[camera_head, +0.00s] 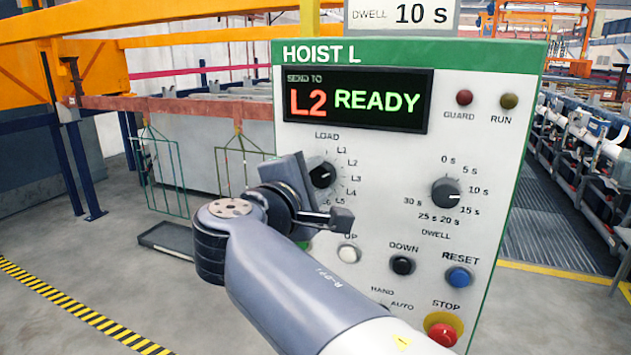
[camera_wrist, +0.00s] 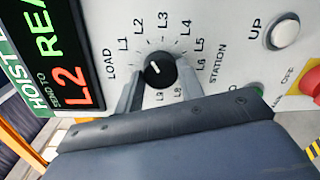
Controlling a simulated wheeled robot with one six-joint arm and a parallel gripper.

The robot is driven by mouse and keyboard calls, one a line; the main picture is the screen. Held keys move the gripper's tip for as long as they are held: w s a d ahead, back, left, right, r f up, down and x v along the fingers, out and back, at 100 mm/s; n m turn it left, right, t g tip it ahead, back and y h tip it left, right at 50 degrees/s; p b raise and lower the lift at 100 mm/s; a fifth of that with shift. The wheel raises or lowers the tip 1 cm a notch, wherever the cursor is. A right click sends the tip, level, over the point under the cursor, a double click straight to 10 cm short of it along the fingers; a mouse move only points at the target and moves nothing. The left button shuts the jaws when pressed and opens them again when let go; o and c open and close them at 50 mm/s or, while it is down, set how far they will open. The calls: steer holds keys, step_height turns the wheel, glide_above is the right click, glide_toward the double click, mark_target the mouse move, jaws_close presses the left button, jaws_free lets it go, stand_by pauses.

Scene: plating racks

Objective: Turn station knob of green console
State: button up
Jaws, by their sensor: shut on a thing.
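The green console (camera_head: 405,200) has a green-edged panel headed HOIST L, and its display (camera_head: 355,102) reads SEND TO L2 READY. The station knob (camera_head: 322,174) is black and round with a white mark, ringed by LOAD and L1 onward. It also shows in the wrist view (camera_wrist: 160,70), where the mark points to the upper left, on the L1–L2 side. My gripper (camera_wrist: 160,82) has one finger on each side of the knob and is shut on it. In the head view my wrist hides part of the dial's lower labels and the fingertips.
The dwell knob (camera_head: 446,192) is to the right on the panel. The UP button (camera_head: 348,254), DOWN button (camera_head: 402,265), blue RESET button (camera_head: 458,277) and red STOP button (camera_head: 442,331) sit below. Hanging racks (camera_head: 165,175) stand behind at left.

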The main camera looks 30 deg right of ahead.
steer(key=o, duration=1)
steer(key=shift+v, duration=5.4)
steer(key=shift+d, duration=0.1)
steer(key=shift+x, duration=5.35)
